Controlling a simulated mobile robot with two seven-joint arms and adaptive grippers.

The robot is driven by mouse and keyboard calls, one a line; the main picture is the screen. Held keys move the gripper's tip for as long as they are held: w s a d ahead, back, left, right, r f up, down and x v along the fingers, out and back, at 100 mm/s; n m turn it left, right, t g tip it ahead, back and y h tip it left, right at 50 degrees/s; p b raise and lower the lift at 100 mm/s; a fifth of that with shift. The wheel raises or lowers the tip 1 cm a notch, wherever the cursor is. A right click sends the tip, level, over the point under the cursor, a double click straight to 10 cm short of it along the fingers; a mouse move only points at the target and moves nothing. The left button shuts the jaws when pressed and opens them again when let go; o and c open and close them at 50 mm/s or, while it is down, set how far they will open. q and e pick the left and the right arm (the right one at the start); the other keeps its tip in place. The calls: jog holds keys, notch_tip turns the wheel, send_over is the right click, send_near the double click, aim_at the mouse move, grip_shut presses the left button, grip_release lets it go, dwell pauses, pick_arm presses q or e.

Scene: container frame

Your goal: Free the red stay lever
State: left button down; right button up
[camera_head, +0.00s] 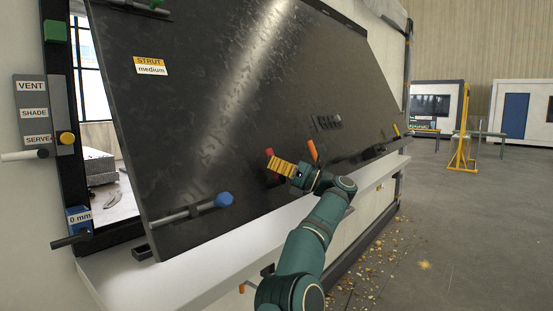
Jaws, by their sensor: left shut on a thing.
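A large dark glossy panel (210,110) hangs tilted over the opening of a pale container frame. My left gripper (271,163), on a dark green arm reaching up from the bottom, lies at the panel's lower middle. Its yellow ribbed fingers are shut on a small red piece (269,152), which looks like the end of the red stay lever. The fingers hide most of it, so its full shape and position cannot be told. An orange handle (313,150) stands up just right of the gripper. My right gripper is not in view.
A blue-knobbed rod (224,200) sticks out at the panel's lower left. A white sill (150,285) runs below. A board with VENT and SHADE labels (32,100) and a yellow knob (67,138) are at left. The floor at right is open, with scattered debris.

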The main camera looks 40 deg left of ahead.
pick_arm(q)
jog(key=shift+s+r, duration=0.1)
dwell(0.3)
jog(key=c, duration=0.9)
grip_release()
jog(key=shift+a, duration=0.1)
jog(key=shift+o, duration=0.3)
jog(key=shift+s, duration=0.15)
